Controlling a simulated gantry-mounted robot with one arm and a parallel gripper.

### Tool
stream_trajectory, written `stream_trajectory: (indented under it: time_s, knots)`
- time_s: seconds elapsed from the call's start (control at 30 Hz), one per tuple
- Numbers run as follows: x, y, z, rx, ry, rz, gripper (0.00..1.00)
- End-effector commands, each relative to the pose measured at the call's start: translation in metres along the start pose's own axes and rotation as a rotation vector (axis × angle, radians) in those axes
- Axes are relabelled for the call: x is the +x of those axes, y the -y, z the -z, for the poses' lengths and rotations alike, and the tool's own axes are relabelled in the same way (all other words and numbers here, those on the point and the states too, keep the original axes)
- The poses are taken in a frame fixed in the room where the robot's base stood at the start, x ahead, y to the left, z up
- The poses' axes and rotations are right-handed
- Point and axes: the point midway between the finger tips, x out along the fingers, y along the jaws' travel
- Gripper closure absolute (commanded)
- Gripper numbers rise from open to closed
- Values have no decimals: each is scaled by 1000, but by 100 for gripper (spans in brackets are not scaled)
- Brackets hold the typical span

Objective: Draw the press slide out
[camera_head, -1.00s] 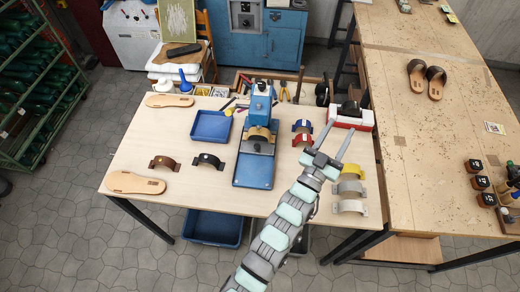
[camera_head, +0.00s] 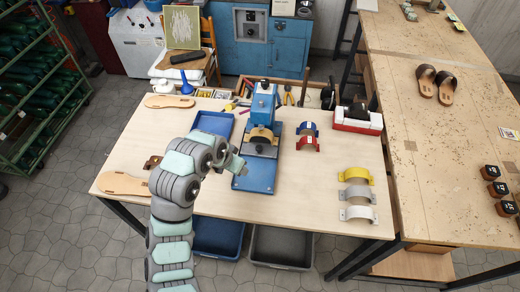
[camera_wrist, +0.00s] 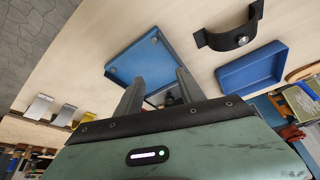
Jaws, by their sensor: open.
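The blue press (camera_head: 263,103) stands at the back middle of the work table, with a tan strap-like piece (camera_head: 262,133) and a dark round knob (camera_head: 259,148) at its front. Its flat blue plate (camera_head: 257,178) extends toward the table's front. In the wrist view the blue plate (camera_wrist: 140,58) lies just beyond my fingertips. My gripper (camera_wrist: 160,77) is open, with nothing visibly held. In the head view it is at the plate's left edge, its fingers largely hidden by my wrist. Contact with the press cannot be told.
A blue tray (camera_head: 213,124) lies left of the press, partly behind my arm. A black strap (camera_wrist: 232,35) is near it. Blue and red straps (camera_head: 307,136) sit right of the press; yellow and silver straps (camera_head: 357,190) lie farther right. The table's front middle is clear.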

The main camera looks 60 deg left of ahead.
Motion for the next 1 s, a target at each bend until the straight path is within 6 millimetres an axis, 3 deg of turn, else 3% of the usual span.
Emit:
stream_trajectory:
  time_s: [0.17,0.9,1.0]
  knots:
    - [1,2,3,2,19,0,55]
    - [46,0,109,0,17,-2,55]
    - [66,1,105,-2,20,-3,55]
